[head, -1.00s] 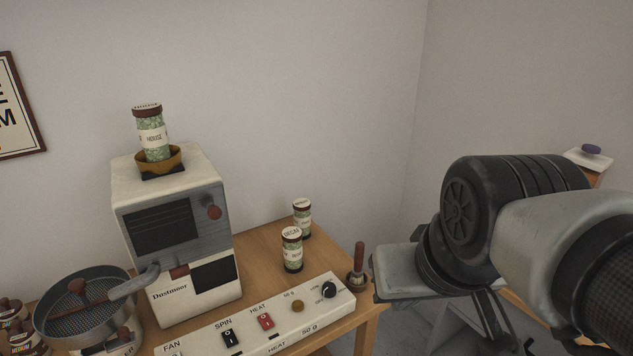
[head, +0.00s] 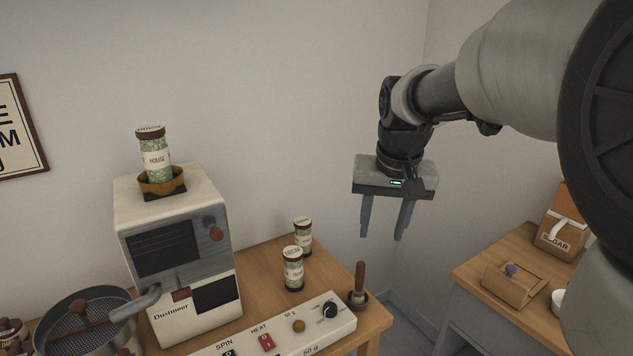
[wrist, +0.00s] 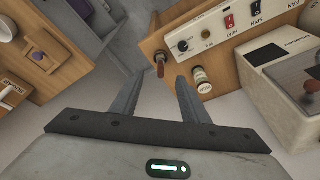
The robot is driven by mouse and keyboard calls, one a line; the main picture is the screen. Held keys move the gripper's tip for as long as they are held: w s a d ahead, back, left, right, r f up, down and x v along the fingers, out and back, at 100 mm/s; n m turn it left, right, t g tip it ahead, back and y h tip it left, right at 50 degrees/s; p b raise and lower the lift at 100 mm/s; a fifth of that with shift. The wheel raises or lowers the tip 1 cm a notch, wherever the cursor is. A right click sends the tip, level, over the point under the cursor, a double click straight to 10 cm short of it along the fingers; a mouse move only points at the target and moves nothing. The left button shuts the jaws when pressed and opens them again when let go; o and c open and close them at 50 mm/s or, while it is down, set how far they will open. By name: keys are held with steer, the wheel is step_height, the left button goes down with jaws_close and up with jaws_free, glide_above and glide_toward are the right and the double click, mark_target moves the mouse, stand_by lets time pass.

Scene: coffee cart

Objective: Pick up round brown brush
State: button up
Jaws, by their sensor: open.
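The round brown brush (head: 358,286) stands upright at the right end of the wooden table, beside the white control panel. It has a reddish-brown handle and a wider dark base. It also shows in the wrist view (wrist: 160,62), at the table edge just beyond the space between the fingers. My gripper (head: 383,238) hangs with its fingers pointing down, above and to the right of the brush, apart from it. In the wrist view my gripper (wrist: 157,80) is open, with nothing between its fingers.
Two labelled jars (head: 292,268) stand left of the brush. A second table (head: 470,272) at right holds a wooden box (head: 514,284) and a sugar container (head: 560,232).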

steer(key=m+g, duration=0.1)
steer(key=g, duration=0.1)
glide_toward(363, 263)
steer(key=f, duration=0.6)
steer(key=f+b, duration=0.1)
steer(key=f, duration=0.2)
steer(key=shift+w+f, duration=0.2)
steer(key=shift+w, duration=0.2)
steer(key=shift+w+a+f+b, duration=0.1)
steer(key=shift+w+f+b, duration=0.1)
steer(key=shift+f, duration=0.85)
steer(key=shift+w+f+b, duration=0.1)
steer(key=shift+f+b, duration=0.15)
steer(key=shift+f, duration=0.8)
steer(key=shift+w+a+f+b, duration=0.1)
steer(key=shift+f+b, duration=0.1)
steer(key=shift+f, duration=0.8)
jaws_close()
